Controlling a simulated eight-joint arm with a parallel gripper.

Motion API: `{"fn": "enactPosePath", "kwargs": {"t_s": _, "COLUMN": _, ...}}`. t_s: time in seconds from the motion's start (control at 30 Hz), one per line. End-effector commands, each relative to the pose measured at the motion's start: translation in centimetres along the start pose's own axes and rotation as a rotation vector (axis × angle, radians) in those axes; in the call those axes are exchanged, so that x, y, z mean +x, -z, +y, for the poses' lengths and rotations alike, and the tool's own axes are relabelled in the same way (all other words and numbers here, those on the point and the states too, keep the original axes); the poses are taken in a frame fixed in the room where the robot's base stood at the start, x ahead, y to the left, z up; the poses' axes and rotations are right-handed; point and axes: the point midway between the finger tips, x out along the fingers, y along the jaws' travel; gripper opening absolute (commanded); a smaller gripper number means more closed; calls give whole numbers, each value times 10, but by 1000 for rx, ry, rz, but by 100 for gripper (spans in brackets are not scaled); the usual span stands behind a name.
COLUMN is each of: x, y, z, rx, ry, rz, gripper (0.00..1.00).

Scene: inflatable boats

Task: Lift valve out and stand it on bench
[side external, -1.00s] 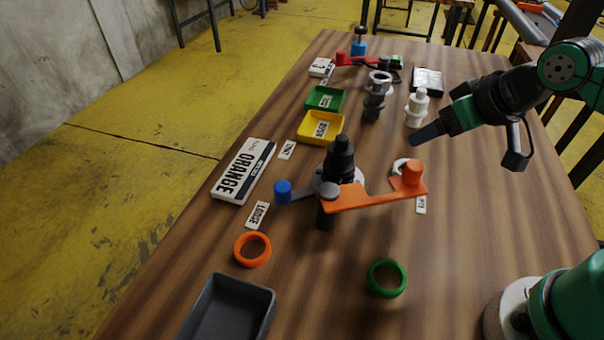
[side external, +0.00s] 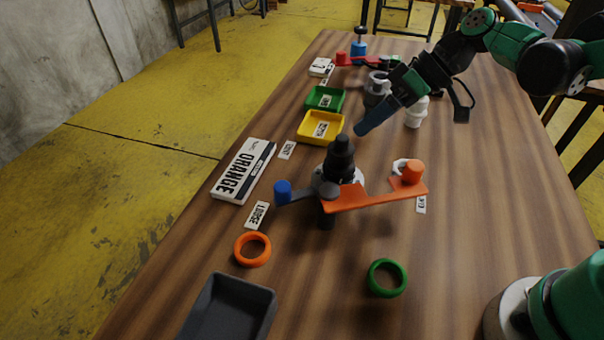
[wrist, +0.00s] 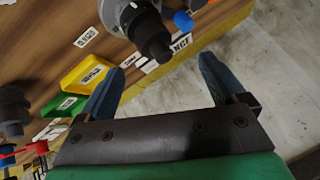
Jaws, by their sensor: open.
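A black stepped valve (side external: 340,158) stands upright in the middle of the bench, set in a clamp-like fixture with an orange arm (side external: 370,198) and a grey arm ending in a blue knob (side external: 283,192). Its lower part is hidden by the arms. In the wrist view the black valve (wrist: 148,35) lies beyond the fingertips. My gripper (side external: 362,130) is above and behind the valve, apart from it. Its blue fingers are spread and empty in the wrist view (wrist: 160,68). The wooden bench (side external: 470,250) has bare room at the right.
A grey valve-like piece (side external: 376,96) and a white one (side external: 416,112) stand behind. Yellow (side external: 303,137) and green (side external: 311,105) trays, an ORANGE box (side external: 258,172), an orange ring (side external: 252,249), a green ring (side external: 387,278) and a dark tray (side external: 228,312) surround the fixture.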

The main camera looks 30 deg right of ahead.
Motion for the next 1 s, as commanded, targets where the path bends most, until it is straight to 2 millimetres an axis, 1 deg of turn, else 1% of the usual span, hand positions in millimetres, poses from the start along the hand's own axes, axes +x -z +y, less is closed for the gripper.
{"fn": "enactPosePath", "kwargs": {"t_s": 0.03, "x": 6, "y": 7, "z": 6, "rx": -44, "ry": 74, "rz": 21, "gripper": 91}}
{"fn": "enactPosePath", "kwargs": {"t_s": 0.1, "x": 14, "y": 14, "z": 10, "rx": -123, "ry": 185, "rz": 63, "gripper": 91}}
{"fn": "enactPosePath", "kwargs": {"t_s": 0.2, "x": 24, "y": 20, "z": 17, "rx": -249, "ry": 333, "rz": 149, "gripper": 91}}
{"fn": "enactPosePath", "kwargs": {"t_s": 0.33, "x": 32, "y": 20, "z": 27, "rx": -416, "ry": 487, "rz": 289, "gripper": 91}}
{"fn": "enactPosePath", "kwargs": {"t_s": 0.43, "x": 36, "y": 13, "z": 34, "rx": -535, "ry": 574, "rz": 399, "gripper": 91}}
{"fn": "enactPosePath", "kwargs": {"t_s": 0.6, "x": 39, "y": -3, "z": 44, "rx": -710, "ry": 669, "rz": 578, "gripper": 91}}
{"fn": "enactPosePath", "kwargs": {"t_s": 0.77, "x": 40, "y": -14, "z": 47, "rx": -797, "ry": 704, "rz": 670, "gripper": 91}}
{"fn": "enactPosePath", "kwargs": {"t_s": 1.0, "x": 50, "y": -11, "z": 34, "rx": -815, "ry": 711, "rz": 688, "gripper": 91}}
